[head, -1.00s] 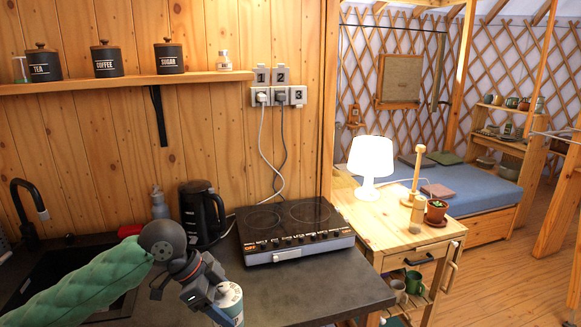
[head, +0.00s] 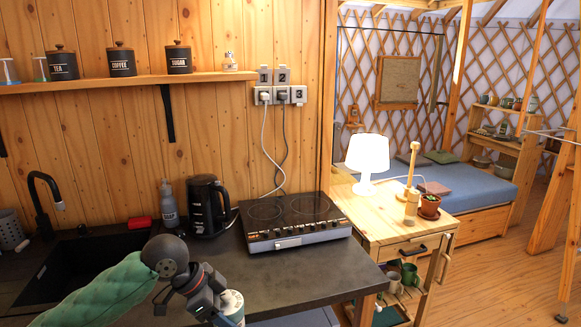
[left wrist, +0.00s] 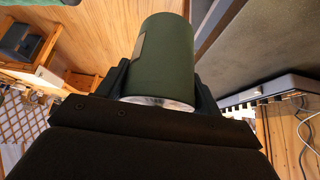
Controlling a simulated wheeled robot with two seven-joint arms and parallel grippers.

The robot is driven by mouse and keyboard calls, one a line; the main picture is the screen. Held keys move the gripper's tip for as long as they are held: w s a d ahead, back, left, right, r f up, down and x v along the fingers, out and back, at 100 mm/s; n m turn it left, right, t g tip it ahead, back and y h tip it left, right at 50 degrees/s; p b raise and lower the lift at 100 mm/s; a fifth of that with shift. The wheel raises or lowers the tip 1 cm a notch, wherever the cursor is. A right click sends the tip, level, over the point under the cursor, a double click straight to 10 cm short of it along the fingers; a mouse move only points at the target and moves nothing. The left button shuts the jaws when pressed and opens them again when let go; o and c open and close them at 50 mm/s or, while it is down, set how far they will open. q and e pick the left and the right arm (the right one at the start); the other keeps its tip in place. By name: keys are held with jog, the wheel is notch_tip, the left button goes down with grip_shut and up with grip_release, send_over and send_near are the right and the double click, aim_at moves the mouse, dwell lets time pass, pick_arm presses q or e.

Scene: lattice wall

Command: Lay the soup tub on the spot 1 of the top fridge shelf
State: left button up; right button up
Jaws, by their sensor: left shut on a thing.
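The soup tub (head: 232,305) is in my left gripper (head: 219,300), low in the head view in front of the dark counter. Its pale lid end and a teal side show there. In the left wrist view the tub (left wrist: 165,55) is a dark green cylinder with a tan label patch and a silvery rim. The two fingers of my left gripper (left wrist: 162,88) are shut on its sides. My right gripper is not in view. No fridge shelf or marked spot can be made out.
A two-plate hob (head: 295,218) and a black kettle (head: 208,207) stand on the counter (head: 325,268). A sink (head: 85,265) is at the left. A wooden side table (head: 400,235) with a lit lamp (head: 367,160) stands right. Open floor (head: 500,265) lies beyond it.

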pick_arm(q)
jog(key=shift+d+f+n, duration=0.1)
jog(key=shift+f+n, duration=0.2)
jog(key=shift+f, duration=0.05)
jog(key=w+a+f+n+t+y, duration=0.1)
jog(key=a+f+n+t+y, duration=0.1)
jog(key=f+n, duration=0.5)
jog(key=w+a+f+n+t+y, duration=0.1)
jog(key=a+f+n+t+y, duration=0.2)
jog(key=f+n, duration=0.4)
jog(key=shift+a+f+n+y, duration=0.25)
jog(key=shift+a+y, duration=0.45)
jog(key=shift+a, duration=0.35)
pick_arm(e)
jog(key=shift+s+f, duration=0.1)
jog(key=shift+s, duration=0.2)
